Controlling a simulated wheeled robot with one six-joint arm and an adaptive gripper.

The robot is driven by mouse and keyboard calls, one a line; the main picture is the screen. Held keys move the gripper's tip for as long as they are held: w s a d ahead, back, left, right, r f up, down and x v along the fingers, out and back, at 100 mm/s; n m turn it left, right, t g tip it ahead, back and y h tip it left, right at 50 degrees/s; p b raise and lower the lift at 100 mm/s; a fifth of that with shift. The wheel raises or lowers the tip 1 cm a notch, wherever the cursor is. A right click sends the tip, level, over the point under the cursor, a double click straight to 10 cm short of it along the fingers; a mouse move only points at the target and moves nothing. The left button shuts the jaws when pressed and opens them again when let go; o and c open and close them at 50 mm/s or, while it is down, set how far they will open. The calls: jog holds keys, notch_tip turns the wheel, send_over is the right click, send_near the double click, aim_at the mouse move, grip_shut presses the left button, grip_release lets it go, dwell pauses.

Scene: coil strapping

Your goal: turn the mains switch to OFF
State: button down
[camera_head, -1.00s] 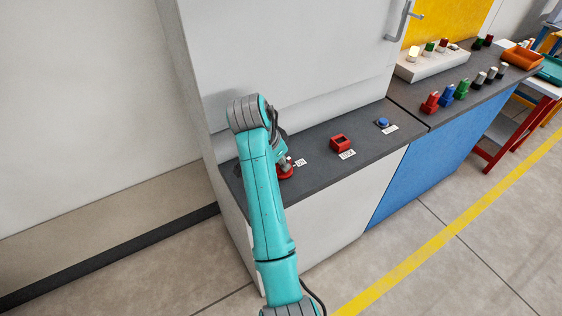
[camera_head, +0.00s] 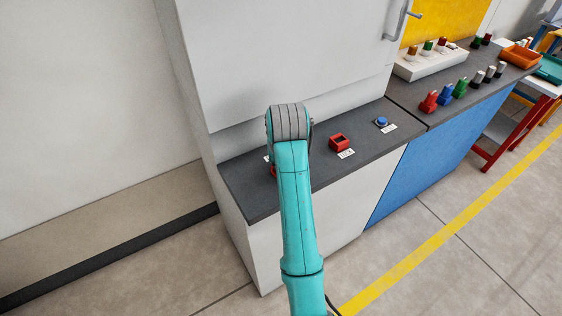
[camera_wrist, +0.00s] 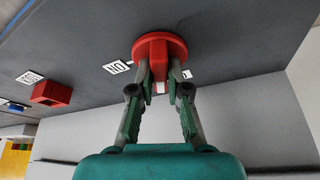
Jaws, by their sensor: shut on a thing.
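The mains switch (camera_wrist: 158,46) is a round red disc with a red handle bearing a white mark, on the dark counter. In the wrist view my gripper (camera_wrist: 160,78) has one finger on each side of the handle and is shut on it. An ON label (camera_wrist: 116,67) lies left of the disc. A second white label (camera_wrist: 187,74) is right of it, partly hidden by a finger and not readable. In the head view my arm hides my gripper and most of the switch; only a red sliver of the switch (camera_head: 272,171) shows.
A red box-shaped part (camera_head: 339,142) with a label and a blue button (camera_head: 381,121) stand farther right on the dark counter (camera_head: 250,203). A white lamp box (camera_head: 430,64) and several coloured pegs stand beyond. The cabinet wall rises behind the counter.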

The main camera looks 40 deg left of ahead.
jog(key=shift+n+g+y, duration=0.4)
jog(key=shift+n+g, duration=0.4)
jog(key=shift+n, duration=1.5)
jog(key=c, duration=1.1)
grip_release()
jog(key=shift+c, duration=0.2)
